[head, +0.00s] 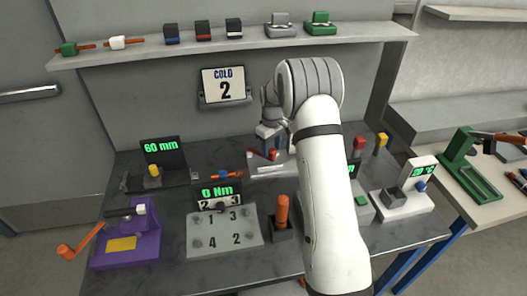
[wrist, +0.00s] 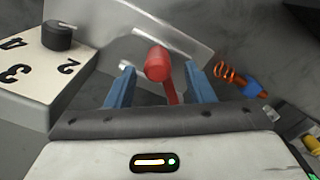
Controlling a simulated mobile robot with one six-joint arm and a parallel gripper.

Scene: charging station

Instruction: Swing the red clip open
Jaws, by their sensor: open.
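The red clip (wrist: 157,65) shows in the wrist view as a round-ended red lever, with a thin red stem running down behind it. It lies between the two blue fingers of my gripper (wrist: 159,77), which are apart, with a gap on each side of the clip. A pale, shiny metal plate (wrist: 105,40) lies behind the clip. In the head view the red clip (head: 262,154) is small, beside the pale plate, just below my gripper (head: 270,132). My arm hides part of the area to its right.
A numbered block (head: 225,235) with a 0 Nm display (head: 217,191) stands in front. An orange-handled tool (head: 282,212) stands upright to its right. An orange and blue tool (wrist: 245,80) lies right of my gripper in the wrist view. A purple fixture (head: 127,245) is at left.

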